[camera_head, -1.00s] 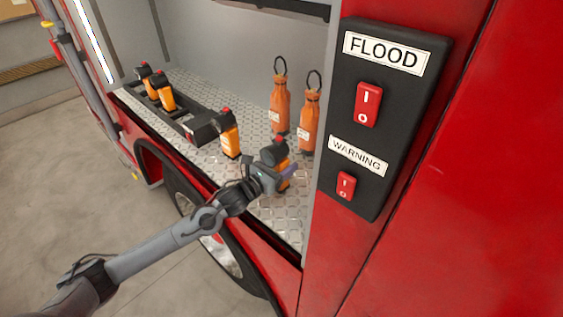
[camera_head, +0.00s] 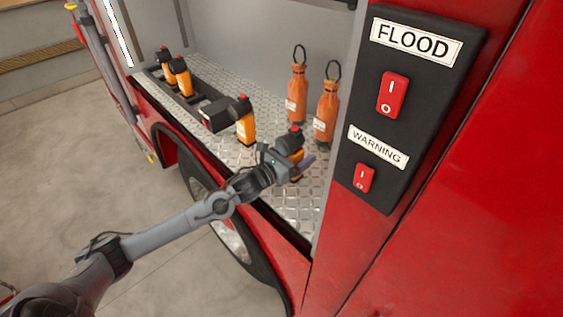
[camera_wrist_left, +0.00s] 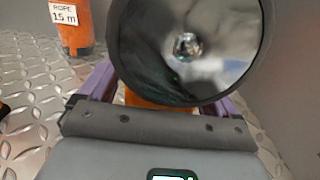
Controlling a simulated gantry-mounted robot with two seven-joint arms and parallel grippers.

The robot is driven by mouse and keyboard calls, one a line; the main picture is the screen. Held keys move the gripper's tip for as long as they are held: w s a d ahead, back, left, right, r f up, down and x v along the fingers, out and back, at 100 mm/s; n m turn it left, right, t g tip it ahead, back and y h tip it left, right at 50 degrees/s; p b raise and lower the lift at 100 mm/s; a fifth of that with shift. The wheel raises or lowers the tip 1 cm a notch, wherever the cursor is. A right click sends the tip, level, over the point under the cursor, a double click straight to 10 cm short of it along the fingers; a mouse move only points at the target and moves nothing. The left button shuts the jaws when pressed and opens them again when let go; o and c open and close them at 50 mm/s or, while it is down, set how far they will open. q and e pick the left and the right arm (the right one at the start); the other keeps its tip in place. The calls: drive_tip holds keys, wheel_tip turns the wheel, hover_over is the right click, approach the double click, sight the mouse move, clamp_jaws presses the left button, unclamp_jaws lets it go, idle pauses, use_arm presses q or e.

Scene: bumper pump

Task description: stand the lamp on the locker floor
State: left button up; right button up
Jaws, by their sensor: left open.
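A lamp (camera_head: 293,139) with an orange body, black head and red top is at my left gripper, over the near right part of the locker's tread-plate floor (camera_head: 292,205). It looks upright; its base is hidden by the gripper. In the left wrist view its round reflector (camera_wrist_left: 186,45) faces the camera, with a bit of orange body below it. My left gripper (camera_head: 303,166) is open, its purple fingers on either side of the lamp. Whether they touch it, I cannot tell. Another lamp (camera_head: 245,125) stands farther left. My right gripper is not in view.
Two more lamps (camera_head: 182,76) sit in a black tray (camera_head: 190,97) at the left. Two orange rope bottles (camera_head: 297,95) (camera_head: 326,112) stand behind the left gripper. A black switch panel (camera_head: 415,100) is on the red post at the right.

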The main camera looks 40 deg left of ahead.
use_arm(q)
drive_tip(key=s, duration=0.3)
drive_tip(key=s+b, duration=0.1)
drive_tip(key=s, duration=0.2)
drive_tip(key=s+b, duration=0.1)
drive_tip(key=s, duration=0.3)
drive_tip(key=shift+a+f, duration=0.15)
drive_tip(key=shift+a, duration=0.2)
drive_tip(key=shift+s, duration=0.9)
drive_tip(key=shift+s, duration=0.1)
